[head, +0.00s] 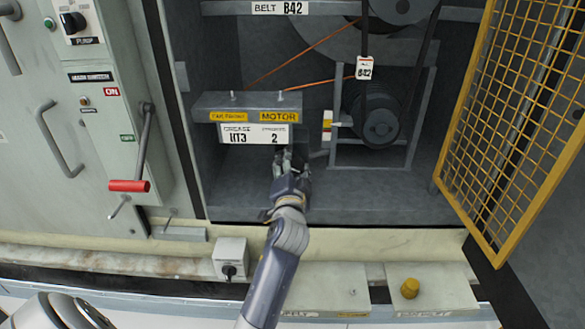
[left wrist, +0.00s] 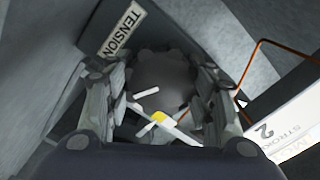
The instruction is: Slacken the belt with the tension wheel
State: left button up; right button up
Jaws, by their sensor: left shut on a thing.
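The tension wheel (left wrist: 165,78) is a dark, lobed knob in the left wrist view, beside a "TENSION" label (left wrist: 122,27). A yellow mark and pale bars show at its near side. My left gripper (left wrist: 165,100) is shut on the wheel, with a finger on either side. In the head view my left gripper (head: 290,165) is below the grease and motor sign and hides the wheel. The dark belt (head: 424,80) runs up from the motor pulley (head: 378,120) to the large fan pulley at the top; its tautness is unclear. My right gripper is out of view.
A yellow mesh door (head: 515,120) stands open at the right. A grey ledge (head: 245,105) carrying signs and orange lines overhangs my left gripper. A red-handled lever (head: 130,185) projects at the left. The cabinet floor (head: 370,190) right of my gripper is clear.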

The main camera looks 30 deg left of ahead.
pick_arm(q)
jog(key=shift+n, duration=0.4)
jog(key=shift+f, duration=0.1)
jog(key=o, duration=1.1)
jog(key=shift+c, duration=0.2)
